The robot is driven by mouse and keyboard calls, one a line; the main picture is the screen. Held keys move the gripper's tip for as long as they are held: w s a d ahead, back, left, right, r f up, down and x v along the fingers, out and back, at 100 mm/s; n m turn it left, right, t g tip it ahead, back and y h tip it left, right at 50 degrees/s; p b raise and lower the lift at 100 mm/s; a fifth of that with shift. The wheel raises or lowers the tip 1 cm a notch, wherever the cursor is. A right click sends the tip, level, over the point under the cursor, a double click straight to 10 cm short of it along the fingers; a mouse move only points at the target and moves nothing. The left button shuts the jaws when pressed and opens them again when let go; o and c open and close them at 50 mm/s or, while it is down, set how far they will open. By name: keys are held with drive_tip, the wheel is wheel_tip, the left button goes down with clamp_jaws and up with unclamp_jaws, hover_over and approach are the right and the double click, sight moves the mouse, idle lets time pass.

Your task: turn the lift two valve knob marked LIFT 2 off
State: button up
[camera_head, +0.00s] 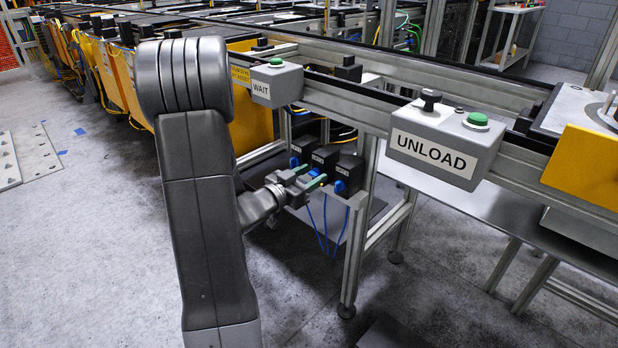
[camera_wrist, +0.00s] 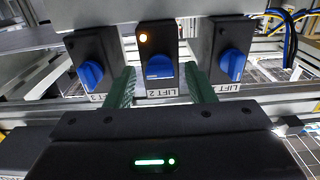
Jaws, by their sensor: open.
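The LIFT 2 valve is a black box with a blue knob (camera_wrist: 159,68), in the middle of three in the wrist view. The knob looks level, unlike the tilted knobs on either side. My gripper (camera_wrist: 160,78) is open, with one green finger on each side of this knob. I cannot tell whether they touch it. In the head view my gripper (camera_head: 309,177) reaches the middle box (camera_head: 325,157), and its fingers partly hide the knob.
Neighbouring valves, with a left knob (camera_wrist: 91,75) and a right knob (camera_wrist: 233,64), stand close outside my fingers. Conveyor framing with the WAIT box (camera_head: 276,83) and UNLOAD box (camera_head: 444,140) runs above. Blue hoses (camera_head: 325,225) hang below. Floor (camera_head: 110,240) at left is mostly clear.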

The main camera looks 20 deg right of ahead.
drive_tip(key=c, duration=1)
